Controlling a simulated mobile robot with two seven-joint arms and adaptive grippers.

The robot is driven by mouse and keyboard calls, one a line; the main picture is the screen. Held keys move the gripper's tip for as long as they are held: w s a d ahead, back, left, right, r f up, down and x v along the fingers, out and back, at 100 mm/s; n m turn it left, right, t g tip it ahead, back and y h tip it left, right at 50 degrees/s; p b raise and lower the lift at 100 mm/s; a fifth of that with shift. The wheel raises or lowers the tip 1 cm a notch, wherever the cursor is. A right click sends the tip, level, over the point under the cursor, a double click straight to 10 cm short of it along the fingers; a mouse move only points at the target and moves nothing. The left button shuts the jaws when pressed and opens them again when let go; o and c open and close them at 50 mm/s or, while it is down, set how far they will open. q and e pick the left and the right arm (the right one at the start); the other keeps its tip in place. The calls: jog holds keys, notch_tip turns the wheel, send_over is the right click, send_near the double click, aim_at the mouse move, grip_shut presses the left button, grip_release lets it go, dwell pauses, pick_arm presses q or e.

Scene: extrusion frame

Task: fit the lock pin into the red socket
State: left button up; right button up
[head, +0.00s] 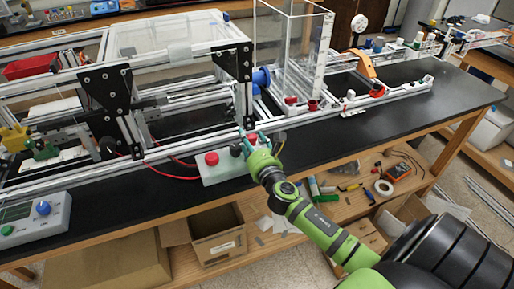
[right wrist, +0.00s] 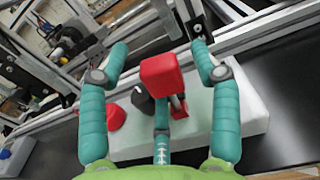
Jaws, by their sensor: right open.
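A red block (right wrist: 165,78) stands up from a white control box (right wrist: 245,112), with a small metal-and-red part (right wrist: 178,106) just below it. I cannot tell whether the block is the lock pin or the red socket. My right gripper (head: 250,139) is over the right end of this white box (head: 222,175) in the head view. In the right wrist view its teal fingers (right wrist: 160,62) are spread on both sides of the red block, open and apart from it. The block is mostly hidden by the fingers in the head view. My left gripper is not in view.
A red button (head: 211,158) and a black knob (right wrist: 142,103) are on the white box. The aluminium extrusion frame (head: 180,152) runs behind it. A grey box with a blue knob (head: 43,208) is at left. The black bench top (head: 440,95) has free room at right.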

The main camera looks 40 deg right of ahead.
jog(key=v, duration=1.1)
jog(key=shift+s, duration=0.15)
jog(key=s+a+f+m+g+y, duration=0.1)
jog(key=s+f+m+g, duration=0.3)
jog(key=f, duration=0.8)
jog(key=s+f+m+g, duration=0.2)
jog(key=s+f+m, duration=0.3)
jog(key=f, duration=0.6)
jog(key=s+a+f+m+g+y, duration=0.1)
jog(key=s+f+m+g, duration=0.15)
jog(key=f+m, duration=0.65)
jog(key=s+a+f+m+g+y, duration=0.1)
jog(key=s+a+f+m+g, duration=0.3)
jog(key=s+f, duration=0.5)
jog(key=s+a+f+m+g+y+b, duration=0.1)
jog(key=s+a+f+m+g, duration=0.3)
jog(key=s+f+m, duration=0.5)
jog(key=s+f, duration=0.1)
jog(key=s, duration=0.7)
jog(key=shift+m, duration=0.3)
